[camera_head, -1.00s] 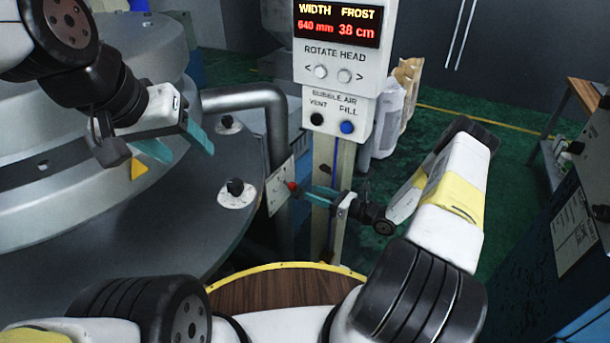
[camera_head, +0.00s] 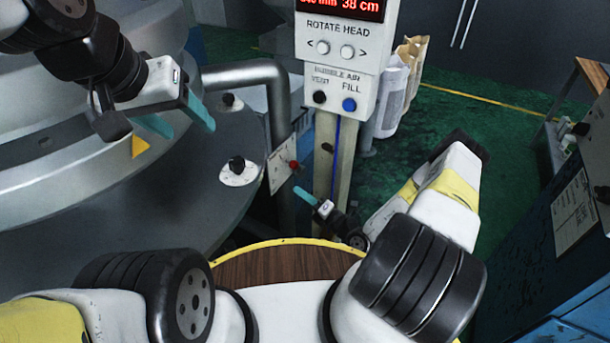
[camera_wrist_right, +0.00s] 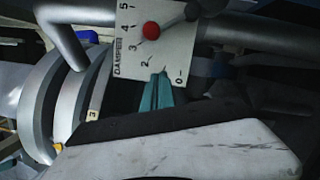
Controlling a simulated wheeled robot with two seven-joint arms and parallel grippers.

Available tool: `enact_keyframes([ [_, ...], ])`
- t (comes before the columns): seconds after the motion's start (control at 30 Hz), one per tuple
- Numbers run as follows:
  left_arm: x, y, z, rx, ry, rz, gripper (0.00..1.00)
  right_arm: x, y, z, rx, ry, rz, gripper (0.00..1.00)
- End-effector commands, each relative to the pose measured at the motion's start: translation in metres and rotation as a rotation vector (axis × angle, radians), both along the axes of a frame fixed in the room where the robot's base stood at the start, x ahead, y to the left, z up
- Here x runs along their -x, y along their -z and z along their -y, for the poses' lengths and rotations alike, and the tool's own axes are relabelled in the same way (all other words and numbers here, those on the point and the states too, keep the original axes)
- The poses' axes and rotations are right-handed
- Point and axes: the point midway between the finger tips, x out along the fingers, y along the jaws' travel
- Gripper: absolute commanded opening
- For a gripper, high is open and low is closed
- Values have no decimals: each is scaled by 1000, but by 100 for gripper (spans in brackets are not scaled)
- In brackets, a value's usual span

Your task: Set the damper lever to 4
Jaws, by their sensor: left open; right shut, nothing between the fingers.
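The damper plate (camera_wrist_right: 130,60) carries a printed scale from 0 to 5. Its lever ends in a red knob (camera_wrist_right: 151,31), which stands near the 3, between 3 and 4. In the head view the plate (camera_head: 280,172) and red knob (camera_head: 294,164) are left of the grey post. My right gripper (camera_head: 298,191) is shut and empty, just below the knob and apart from it. In the wrist view its teal fingertips (camera_wrist_right: 160,75) lie over the plate's lower edge, between the 2 and the 0. My left gripper (camera_head: 188,128) is open and empty at upper left.
The control post (camera_head: 336,50) with its buttons stands behind my right gripper. A grey pipe (camera_head: 250,75) bends down behind the plate. A black knob (camera_head: 237,164) sits on the round metal deck to the left.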

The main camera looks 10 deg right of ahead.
Motion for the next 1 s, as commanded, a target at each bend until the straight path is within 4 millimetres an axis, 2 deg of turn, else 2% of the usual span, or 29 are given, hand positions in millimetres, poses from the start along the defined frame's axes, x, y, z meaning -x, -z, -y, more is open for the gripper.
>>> enact_keyframes([
  [0.2, 0, 0, 0, 0, 0, 0, 57, -35, -5, -32, 2, -3, 4, 0],
  [0.3, 0, 0, 0, 0, 0, 0, 57, -48, -11, -17, 6, 2, 6, 0],
  [0.5, 0, 0, 0, 0, 0, 0, 57, -61, -17, -7, 5, 0, 4, 0],
  [1.0, 0, 0, 0, 0, 0, 0, 57, -66, -23, -2, -29, 2, -40, 0],
])
